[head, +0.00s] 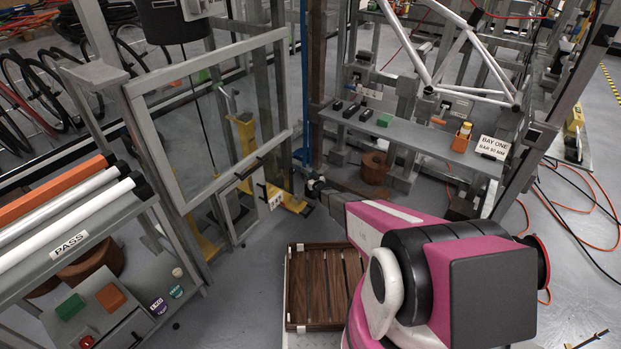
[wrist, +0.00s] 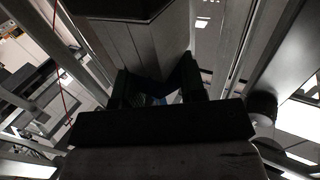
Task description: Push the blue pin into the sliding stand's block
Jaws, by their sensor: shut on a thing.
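My gripper (head: 316,185) is at the end of my arm near the middle of the head view, beside the lower right corner of the glass-panelled frame. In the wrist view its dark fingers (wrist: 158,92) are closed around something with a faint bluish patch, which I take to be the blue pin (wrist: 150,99). The pin's ends are hidden by the fingers and by shadow. A yellow stand (head: 245,140) shows behind the glass, with a yellow foot close to my gripper. I cannot make out the stand's block or whether the pin touches it.
The glass-panelled frame (head: 207,180) stands left of my gripper. A grey shelf (head: 460,155) with small black and green pieces and a BAY ONE sign (head: 493,147) is at the right. Cables cross the right floor.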

